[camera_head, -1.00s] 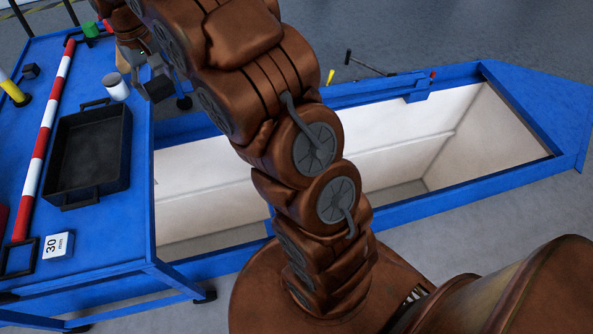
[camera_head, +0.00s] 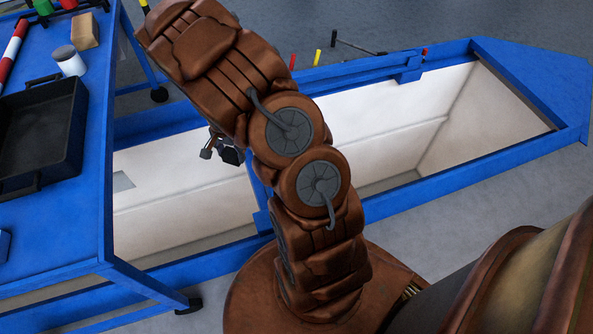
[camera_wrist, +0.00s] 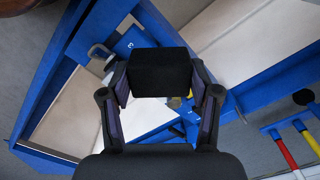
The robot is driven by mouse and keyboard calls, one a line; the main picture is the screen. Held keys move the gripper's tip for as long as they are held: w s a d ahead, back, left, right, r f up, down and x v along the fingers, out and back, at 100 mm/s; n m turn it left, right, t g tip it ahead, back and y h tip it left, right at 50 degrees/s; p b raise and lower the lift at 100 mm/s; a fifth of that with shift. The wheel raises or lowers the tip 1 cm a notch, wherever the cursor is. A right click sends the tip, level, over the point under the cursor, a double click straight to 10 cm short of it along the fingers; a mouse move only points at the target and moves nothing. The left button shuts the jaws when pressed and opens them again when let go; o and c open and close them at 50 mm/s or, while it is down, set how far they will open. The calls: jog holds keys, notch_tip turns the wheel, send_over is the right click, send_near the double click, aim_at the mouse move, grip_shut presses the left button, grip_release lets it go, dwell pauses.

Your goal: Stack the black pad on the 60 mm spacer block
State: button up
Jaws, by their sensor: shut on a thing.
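The black pad (camera_wrist: 160,68) is a dark, box-like piece clamped between the two fingers of my gripper (camera_wrist: 160,88) in the wrist view. It is held up over the blue-framed pit. In the head view my gripper shows only in part beside my arm, with a small dark piece (camera_head: 231,156) at it, above the pit's white wall. I cannot make out a block marked 60 mm in either current view. A blue surface with a small white mark (camera_wrist: 130,44) lies beyond the pad in the wrist view; the mark is too small to read.
The blue table (camera_head: 75,225) at left carries a black tray (camera_head: 42,135), a white jar (camera_head: 69,61) and a tan block (camera_head: 85,30). The long pit with its blue rim (camera_head: 500,170) lies right of it. Tools stand along the pit's far edge.

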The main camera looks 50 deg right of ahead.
jog(key=s+d+f+m+b, duration=0.5)
jog(key=s+d+f, duration=0.1)
jog(key=s+f, duration=0.7)
jog(key=w+d+b, duration=0.1)
jog(key=d, duration=0.4)
jog(key=w+d+b, duration=0.1)
jog(key=w+d, duration=0.1)
jog(key=d, duration=0.3)
jog(key=w+d+f+b, duration=0.1)
jog(key=w+d, duration=0.1)
jog(key=d, duration=0.3)
jog(key=shift+w+d+b, duration=0.25)
jog(key=shift+b, duration=0.15)
jog(key=shift+f+b, duration=0.9)
jog(key=shift+f, duration=0.85)
jog(key=shift+f, duration=0.1)
jog(key=o, duration=1.2)
